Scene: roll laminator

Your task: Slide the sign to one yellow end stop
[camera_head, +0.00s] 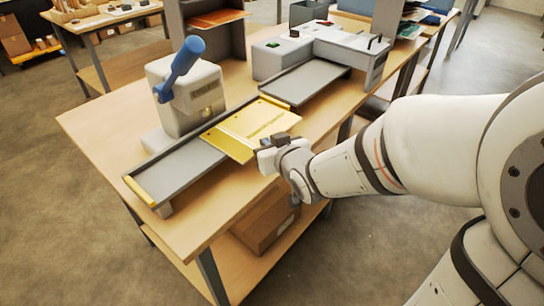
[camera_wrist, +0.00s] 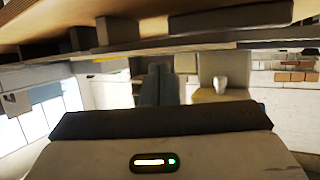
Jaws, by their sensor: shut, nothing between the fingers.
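The sign (camera_head: 245,132) is a flat yellow panel with faint lettering. It lies across the grey tray (camera_head: 180,172) and overhangs its front side. One yellow end stop (camera_head: 138,190) is at the tray's left end, with bare tray between it and the sign. The other yellow end stop (camera_head: 275,101) is at the right end, close by the sign's right edge; I cannot tell whether they touch. My gripper (camera_head: 264,158) is shut and empty, at the sign's front right corner. Contact with the sign is unclear.
A white machine (camera_head: 188,95) with a blue lever (camera_head: 180,68) stands behind the tray. A second grey tray (camera_head: 305,80) and a larger white machine (camera_head: 325,50) are to the right. The wooden table's (camera_head: 100,122) left end is clear. A cardboard box (camera_head: 268,222) sits below.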

